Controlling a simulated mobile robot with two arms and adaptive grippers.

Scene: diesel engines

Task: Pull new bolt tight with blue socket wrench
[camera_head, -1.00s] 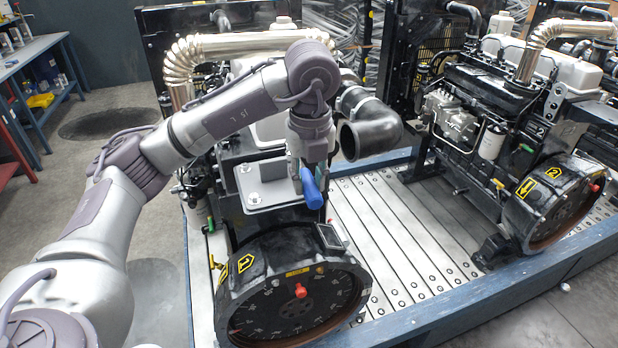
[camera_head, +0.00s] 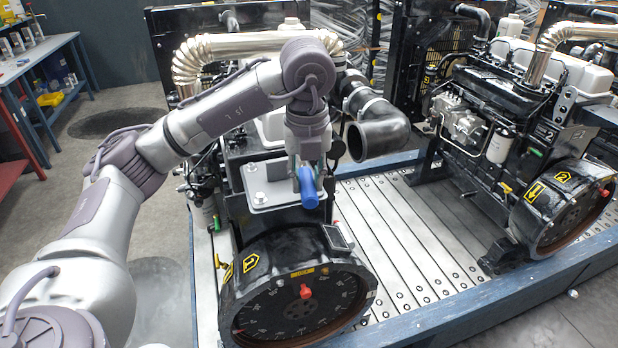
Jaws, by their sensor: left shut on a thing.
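My left gripper (camera_head: 307,168) points down over the near engine and is shut on the blue socket wrench (camera_head: 307,188). The wrench's blue handle tilts down toward the camera. A light metal plate (camera_head: 262,196) on top of the near engine (camera_head: 290,245) lies just left of and beneath the wrench. Bolt heads (camera_head: 260,197) show on the plate's left part. The wrench's socket end and any bolt beneath it are hidden by the gripper and handle. My right gripper is out of view.
A black curved hose (camera_head: 375,135) sits close to the right of my left gripper. A second engine (camera_head: 490,130) stands at the right on the same blue-edged platform (camera_head: 420,322). Slatted flooring (camera_head: 410,220) between the engines is clear. A workbench (camera_head: 40,55) stands at the far left.

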